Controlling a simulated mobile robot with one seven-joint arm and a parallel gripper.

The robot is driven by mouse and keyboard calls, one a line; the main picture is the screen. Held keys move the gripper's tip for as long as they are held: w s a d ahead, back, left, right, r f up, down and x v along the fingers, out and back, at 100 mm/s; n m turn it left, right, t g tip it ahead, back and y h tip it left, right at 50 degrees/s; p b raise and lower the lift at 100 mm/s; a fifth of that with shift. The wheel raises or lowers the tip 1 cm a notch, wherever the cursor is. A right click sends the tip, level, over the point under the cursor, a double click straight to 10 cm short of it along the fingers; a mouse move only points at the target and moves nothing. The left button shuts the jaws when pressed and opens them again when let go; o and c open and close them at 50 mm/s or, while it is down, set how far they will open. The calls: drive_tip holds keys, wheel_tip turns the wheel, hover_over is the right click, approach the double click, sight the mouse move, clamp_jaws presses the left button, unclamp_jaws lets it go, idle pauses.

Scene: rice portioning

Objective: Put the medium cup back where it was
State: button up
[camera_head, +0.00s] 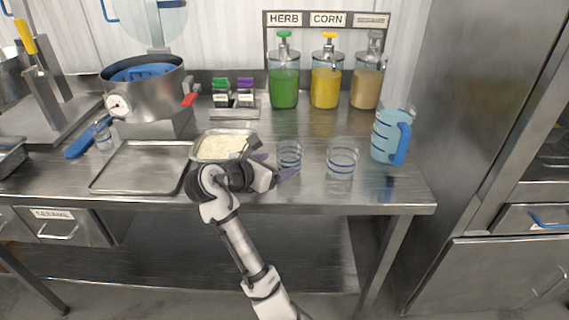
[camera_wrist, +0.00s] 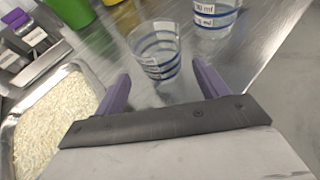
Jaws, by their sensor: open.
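The medium cup (camera_head: 289,154) is clear with blue bands and stands upright on the steel table, right of the rice tray. In the wrist view the medium cup (camera_wrist: 156,52) is in front of my gripper, in line with the gap between the fingers. My gripper (camera_head: 276,168) has purple fingers and is open, low over the table by the cup's near left side. In the wrist view the open gripper (camera_wrist: 161,80) holds nothing, and I see no finger touching the cup.
A larger banded cup (camera_head: 342,160) stands to the right, then a blue measuring jug (camera_head: 388,135). The rice tray (camera_head: 253,139) is left of the medium cup. An empty flat tray (camera_head: 140,188) and a small cup (camera_head: 102,134) are further left. Sauce dispensers (camera_head: 325,88) stand behind.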

drive_tip(key=v, duration=0.5)
drive_tip(key=shift+s+a+r, duration=0.1)
drive_tip(key=shift+s+r, duration=0.05)
drive_tip(key=shift+s, duration=0.05)
drive_tip(key=shift+a, duration=0.1)
